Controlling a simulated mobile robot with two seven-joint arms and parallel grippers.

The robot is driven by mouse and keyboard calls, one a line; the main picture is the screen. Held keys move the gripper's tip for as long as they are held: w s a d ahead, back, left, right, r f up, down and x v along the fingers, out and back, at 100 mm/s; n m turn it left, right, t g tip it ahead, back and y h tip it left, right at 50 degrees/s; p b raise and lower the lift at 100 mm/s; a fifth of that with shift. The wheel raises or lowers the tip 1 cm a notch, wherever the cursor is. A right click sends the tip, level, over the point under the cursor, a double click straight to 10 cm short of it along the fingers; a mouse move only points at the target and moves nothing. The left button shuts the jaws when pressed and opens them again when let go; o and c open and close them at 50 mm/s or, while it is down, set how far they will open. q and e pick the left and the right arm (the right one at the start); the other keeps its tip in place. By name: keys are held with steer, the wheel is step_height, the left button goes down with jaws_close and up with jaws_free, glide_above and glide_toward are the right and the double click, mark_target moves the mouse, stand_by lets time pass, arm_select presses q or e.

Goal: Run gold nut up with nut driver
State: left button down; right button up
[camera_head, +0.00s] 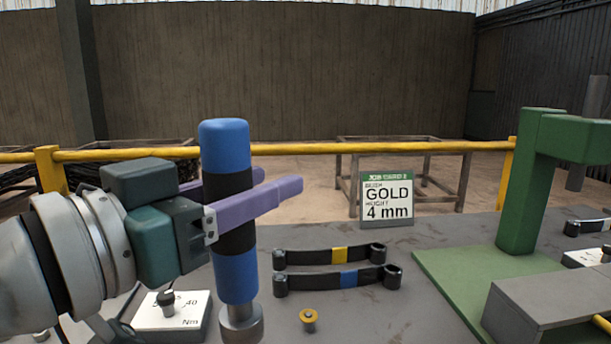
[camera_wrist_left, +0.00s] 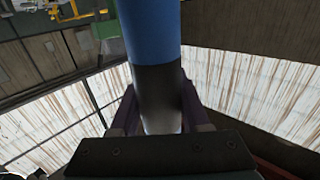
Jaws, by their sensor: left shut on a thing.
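A nut driver (camera_head: 226,145) with a blue handle, black grip bands and a steel socket at its lower end stands upright in the head view. My left gripper (camera_head: 245,206), with purple fingers, is shut around its black band; the driver also shows in the left wrist view (camera_wrist_left: 155,40). The socket is low, near the table, and I cannot tell whether it touches. A small gold nut (camera_head: 309,319) sits on the table to the right of the socket. A job card (camera_head: 387,199) reads gold and 4 mm. My right gripper is out of view.
A green press (camera_head: 523,190) stands at right. A white dial box (camera_head: 172,312) marked Nm is at left.

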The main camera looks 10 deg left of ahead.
arm_select(q)
steer(key=shift+f+b, duration=1.35)
steer(key=shift+f, duration=1)
steer(key=shift+p, duration=0.7)
steer(key=c, duration=1)
jaws_free()
jaws_close()
